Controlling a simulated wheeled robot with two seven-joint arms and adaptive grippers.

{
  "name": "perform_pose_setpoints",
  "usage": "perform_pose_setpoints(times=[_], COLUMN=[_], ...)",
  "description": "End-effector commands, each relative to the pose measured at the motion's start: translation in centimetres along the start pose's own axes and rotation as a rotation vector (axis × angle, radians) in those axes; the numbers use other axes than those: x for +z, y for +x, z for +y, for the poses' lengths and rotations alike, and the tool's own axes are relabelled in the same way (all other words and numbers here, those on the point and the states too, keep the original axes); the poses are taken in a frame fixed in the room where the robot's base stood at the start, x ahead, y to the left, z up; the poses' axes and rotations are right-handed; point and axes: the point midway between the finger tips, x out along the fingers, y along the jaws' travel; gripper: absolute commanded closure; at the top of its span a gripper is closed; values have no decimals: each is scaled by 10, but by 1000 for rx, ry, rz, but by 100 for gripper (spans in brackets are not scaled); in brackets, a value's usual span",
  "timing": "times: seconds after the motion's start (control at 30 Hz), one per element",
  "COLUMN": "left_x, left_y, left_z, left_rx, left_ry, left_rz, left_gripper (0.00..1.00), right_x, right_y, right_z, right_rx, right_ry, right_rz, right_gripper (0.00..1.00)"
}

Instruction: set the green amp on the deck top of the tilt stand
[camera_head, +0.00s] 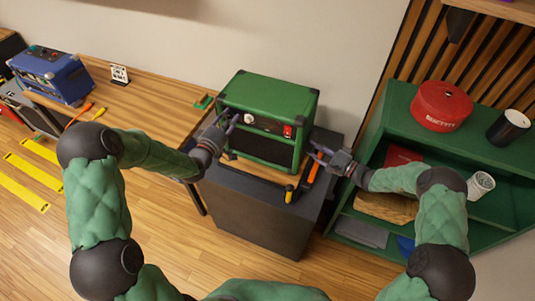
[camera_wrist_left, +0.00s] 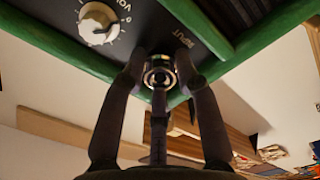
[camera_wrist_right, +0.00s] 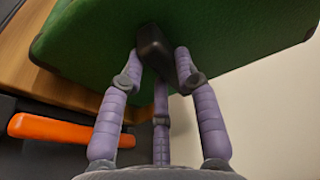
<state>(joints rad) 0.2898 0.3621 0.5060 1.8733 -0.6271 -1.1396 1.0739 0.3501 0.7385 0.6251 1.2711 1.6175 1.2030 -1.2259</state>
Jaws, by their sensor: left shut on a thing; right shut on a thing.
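The green amp (camera_head: 265,95) is upright above a dark cabinet, its black front panel facing me. A light wooden deck edge (camera_head: 262,172), which looks like the tilt stand's deck top, shows just below it. I cannot tell whether the amp touches it. My left gripper (camera_head: 232,120) is at the amp's left front; in the left wrist view its fingers (camera_wrist_left: 159,75) close around the input jack by the white volume knob. My right gripper (camera_head: 316,154) is at the amp's right side; in the right wrist view its fingers (camera_wrist_right: 160,60) close on a dark fitting on the green side.
The dark cabinet (camera_head: 250,218) has orange and yellow-handled tools on top, near my right gripper. A blue amp (camera_head: 52,77) is on the wooden bench (camera_head: 150,100) at left. A green shelf (camera_head: 390,125) at right holds a red tin (camera_head: 441,106) and a black cup (camera_head: 508,127).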

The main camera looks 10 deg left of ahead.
Motion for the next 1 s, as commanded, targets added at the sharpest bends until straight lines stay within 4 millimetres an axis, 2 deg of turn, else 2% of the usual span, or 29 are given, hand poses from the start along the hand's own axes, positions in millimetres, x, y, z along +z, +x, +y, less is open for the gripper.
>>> perform_pose_setpoints(times=[0.4, 0.43, 0.5, 0.87, 1.0], left_x=[9, 12, 11, 6, 5], left_y=[1, 0, 0, 0, -9], left_z=[-9, -12, -12, -11, -12], left_rx=[10, -1, -1, 1, 0], left_ry=[4, -1, -1, 1, 1], left_rz=[-9, -16, -14, -3, -1], left_gripper=[100, 60, 45, 45, 45], right_x=[2, 4, 3, 1, 0], right_y=[3, 3, 3, 1, 0], right_z=[10, 12, 11, 12, 12], right_rx=[-9, -3, -3, -1, -1], right_ry=[-11, -5, -5, -2, -1], right_rz=[-10, -11, -10, -2, -2], right_gripper=[100, 59, 44, 44, 44])
